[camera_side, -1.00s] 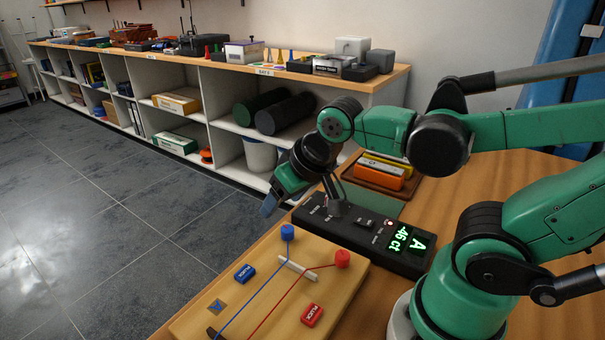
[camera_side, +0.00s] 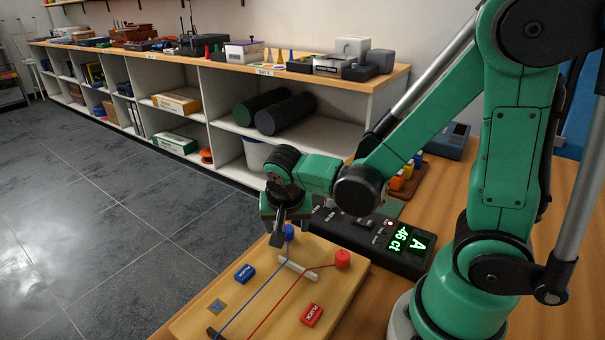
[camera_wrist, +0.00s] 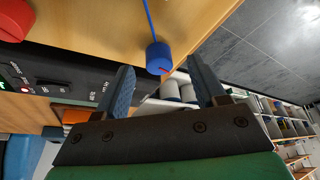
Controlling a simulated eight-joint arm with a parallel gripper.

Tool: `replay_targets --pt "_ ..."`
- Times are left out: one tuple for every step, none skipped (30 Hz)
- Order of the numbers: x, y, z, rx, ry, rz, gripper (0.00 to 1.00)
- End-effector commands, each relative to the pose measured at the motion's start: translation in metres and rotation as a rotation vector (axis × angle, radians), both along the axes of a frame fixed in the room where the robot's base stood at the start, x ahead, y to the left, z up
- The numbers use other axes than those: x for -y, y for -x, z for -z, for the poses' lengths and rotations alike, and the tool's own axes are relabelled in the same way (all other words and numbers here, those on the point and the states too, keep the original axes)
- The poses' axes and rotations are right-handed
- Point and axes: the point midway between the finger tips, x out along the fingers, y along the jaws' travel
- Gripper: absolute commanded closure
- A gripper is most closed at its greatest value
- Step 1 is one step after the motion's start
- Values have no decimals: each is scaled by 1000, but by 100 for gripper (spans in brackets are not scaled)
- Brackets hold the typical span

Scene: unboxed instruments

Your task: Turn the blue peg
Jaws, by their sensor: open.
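The blue peg (camera_side: 289,231) stands at the back left end of a wooden board (camera_side: 205,290), with a blue string (camera_side: 250,294) running from it. My gripper (camera_side: 289,236) is above that end of the board, pointing down, with one dark finger left of the peg. In the wrist view, the gripper (camera_wrist: 160,67) is open, and the blue peg (camera_wrist: 158,57), with a red mark on it, shows between and just beyond the fingertips. I cannot tell how far down the fingers reach beside it. A black tuner box (camera_side: 387,246) shows "A" and "-46 ct" in green.
A red peg (camera_side: 342,258) with a red string stands right of the blue peg. A white bar (camera_side: 297,268) crosses under the strings. Blue (camera_side: 245,273) and red (camera_side: 312,315) PLUCK buttons sit on the board. Shelves (camera_side: 225,110) stand behind.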

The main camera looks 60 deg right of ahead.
Motion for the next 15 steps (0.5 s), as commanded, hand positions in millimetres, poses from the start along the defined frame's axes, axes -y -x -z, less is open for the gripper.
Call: replay_targets --pt "1 -1 3 0 0 1 36" --pt "2 -1 5 0 0 1 36" --pt "2 -2 7 0 0 0 36" --pt "3 -2 8 0 0 0 36" --pt "3 -2 8 1 -1 0 36" --pt "3 -2 9 0 0 -1 36" --pt "3 -2 10 0 0 -1 36" --pt "3 -2 10 0 0 -1 36" --pt "3 -2 10 0 0 -1 36" --pt "3 -2 10 0 0 -1 36" --pt "3 -2 10 0 0 -1 36" --pt "3 -2 10 0 0 -1 36" --pt "3 -2 10 0 0 -1 36" --pt "3 -2 10 0 0 -1 36" --pt "3 -2 10 0 0 -1 39"
